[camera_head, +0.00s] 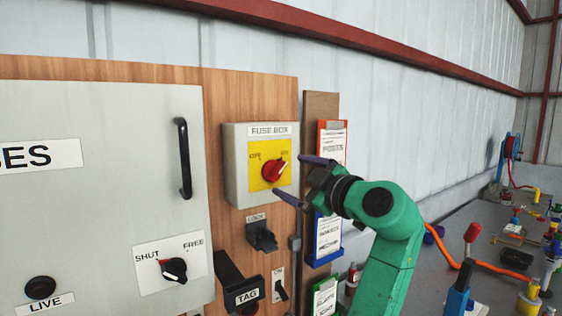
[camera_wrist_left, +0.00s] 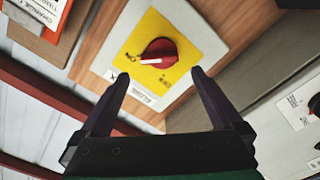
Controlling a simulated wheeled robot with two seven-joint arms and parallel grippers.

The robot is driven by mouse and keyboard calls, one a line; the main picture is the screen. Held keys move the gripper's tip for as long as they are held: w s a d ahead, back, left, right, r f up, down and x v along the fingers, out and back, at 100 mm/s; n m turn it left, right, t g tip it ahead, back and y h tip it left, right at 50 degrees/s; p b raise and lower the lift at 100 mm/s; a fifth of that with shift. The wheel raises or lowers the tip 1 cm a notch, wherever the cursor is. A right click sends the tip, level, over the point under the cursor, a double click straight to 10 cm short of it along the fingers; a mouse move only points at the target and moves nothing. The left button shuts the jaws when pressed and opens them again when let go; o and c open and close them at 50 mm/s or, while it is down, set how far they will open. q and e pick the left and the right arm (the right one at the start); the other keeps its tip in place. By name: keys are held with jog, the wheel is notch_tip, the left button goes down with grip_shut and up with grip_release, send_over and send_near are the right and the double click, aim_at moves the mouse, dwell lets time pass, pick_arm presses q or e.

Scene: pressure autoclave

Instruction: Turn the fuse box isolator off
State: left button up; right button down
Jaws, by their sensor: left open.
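The fuse box (camera_head: 236,180) is a pale grey box on a wooden board, labelled FUSE BOX. Its isolator is a red knob (camera_head: 272,171) on a yellow plate (camera_head: 256,180) marked OFF at left and ON at right. The knob points up and right, toward ON. The red knob (camera_wrist_left: 158,50) also shows in the left wrist view, with a white pointer mark. My left gripper (camera_head: 289,175) is open, its dark fingers just right of the knob and facing it. In the left wrist view the open fingers (camera_wrist_left: 161,88) stand apart below the knob, with nothing between them. My right gripper is out of view.
A grey cabinet door with a black handle (camera_head: 184,158) and a SHUT/FREE knob (camera_head: 173,270) is at left. A lock holder (camera_head: 261,237) and TAG holder (camera_head: 238,281) sit below the box. Clipboards (camera_head: 331,142) hang at right. A cluttered bench (camera_head: 460,225) lies beyond.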

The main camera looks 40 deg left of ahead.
aim_at(279, 171)
pick_arm(q)
jog(key=p+x, duration=0.1)
jog(key=x, duration=0.4)
jog(key=shift+w+a+p, duration=0.1)
jog(key=shift+a+p, duration=0.25)
jog(key=shift+p, duration=0.05)
jog(key=shift+d, duration=0.1)
